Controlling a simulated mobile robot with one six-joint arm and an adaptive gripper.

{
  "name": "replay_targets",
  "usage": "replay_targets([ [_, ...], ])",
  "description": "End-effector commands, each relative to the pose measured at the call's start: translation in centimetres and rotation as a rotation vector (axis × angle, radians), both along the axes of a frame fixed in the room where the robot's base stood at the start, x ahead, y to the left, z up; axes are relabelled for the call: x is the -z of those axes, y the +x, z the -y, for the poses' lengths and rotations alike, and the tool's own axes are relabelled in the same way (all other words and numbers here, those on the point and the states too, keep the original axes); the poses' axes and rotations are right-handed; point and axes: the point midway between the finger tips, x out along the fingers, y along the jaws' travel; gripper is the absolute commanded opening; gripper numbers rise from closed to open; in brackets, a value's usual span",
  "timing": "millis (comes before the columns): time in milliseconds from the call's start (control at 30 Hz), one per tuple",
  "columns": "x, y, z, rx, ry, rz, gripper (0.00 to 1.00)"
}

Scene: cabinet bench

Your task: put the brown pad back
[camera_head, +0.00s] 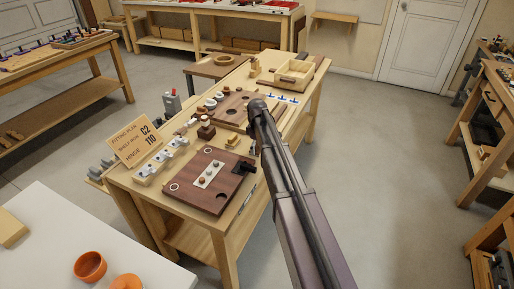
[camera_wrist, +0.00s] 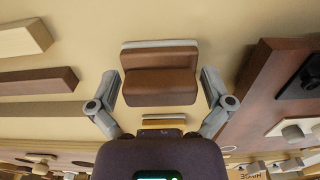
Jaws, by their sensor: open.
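The brown pad (camera_wrist: 160,82) appears in the wrist view as a brown block with a stepped face and a pale grey strip along its upper edge. It lies over the tan bench top. My gripper (camera_wrist: 161,86) is open, with one finger on each side of the pad. Gaps show between the fingers and the pad, so it is not clamped. In the head view my arm reaches over the bench (camera_head: 226,232), and I cannot make out the pad there. A dark brown board (camera_head: 222,200) with a pale plate and knobs lies on the bench.
A black part (camera_head: 245,167) sits at the board's right edge, close to my arm. Brown bars (camera_wrist: 38,82) lie left of the pad in the wrist view.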

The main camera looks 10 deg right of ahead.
Motion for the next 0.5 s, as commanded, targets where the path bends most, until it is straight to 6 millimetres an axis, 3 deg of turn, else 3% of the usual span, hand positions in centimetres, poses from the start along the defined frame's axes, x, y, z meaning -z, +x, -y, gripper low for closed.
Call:
replay_targets([
  [500, -3.2, 0.0, 0.0, 0.0, 0.0, 0.0, 1.0],
])
